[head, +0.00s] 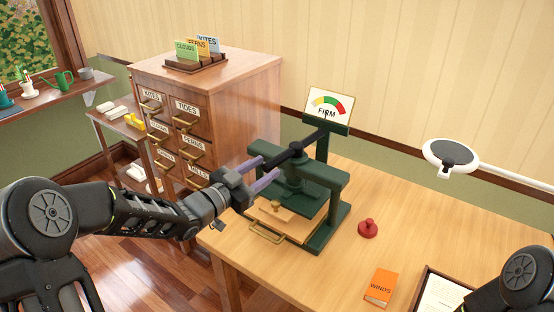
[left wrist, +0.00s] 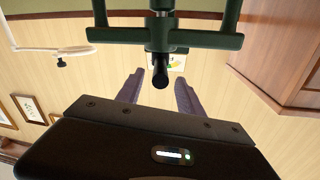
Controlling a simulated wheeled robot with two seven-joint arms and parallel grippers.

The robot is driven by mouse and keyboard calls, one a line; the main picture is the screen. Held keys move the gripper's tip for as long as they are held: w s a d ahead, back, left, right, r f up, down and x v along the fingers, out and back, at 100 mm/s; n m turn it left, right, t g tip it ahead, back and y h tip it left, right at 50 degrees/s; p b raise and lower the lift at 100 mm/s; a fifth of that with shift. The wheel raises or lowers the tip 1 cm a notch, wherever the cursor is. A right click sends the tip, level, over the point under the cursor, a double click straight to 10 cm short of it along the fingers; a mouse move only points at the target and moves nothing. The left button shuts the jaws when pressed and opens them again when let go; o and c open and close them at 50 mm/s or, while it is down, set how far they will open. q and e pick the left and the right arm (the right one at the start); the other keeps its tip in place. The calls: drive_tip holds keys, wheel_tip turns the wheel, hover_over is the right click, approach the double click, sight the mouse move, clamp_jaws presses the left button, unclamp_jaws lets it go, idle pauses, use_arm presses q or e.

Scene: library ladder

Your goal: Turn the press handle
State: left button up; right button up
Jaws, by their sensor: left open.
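The dark green press (head: 338,184) stands on the wooden table, with a tan board and a brass knob low in its frame. Its black handle (head: 297,149) sticks out from the top toward my left gripper. My left gripper (head: 267,170) is open, its two purple-grey fingers pointing at the handle's near end. In the left wrist view the round handle end (left wrist: 160,80) shows between the two fingers (left wrist: 158,95); I cannot tell whether they touch it. A gauge (head: 328,104) marked FIRM stands behind the press. My right gripper is out of view; only part of that arm shows.
A red knobbed object (head: 368,228), an orange WINDS book (head: 380,286) and a dark-edged tray (head: 421,292) with paper lie on the table. A white round lamp (head: 440,150) reaches in from the right. A wooden drawer cabinet (head: 238,92) stands behind my left arm.

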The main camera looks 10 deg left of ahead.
sight(277, 160)
use_arm(q)
drive_tip(key=p+x, duration=0.1)
drive_tip(key=x, duration=0.4)
drive_tip(key=shift+w+d, duration=0.2)
drive_tip(key=shift+w, duration=0.05)
drive_tip(key=shift+c, duration=0.5)
clamp_jaws()
idle(0.7)
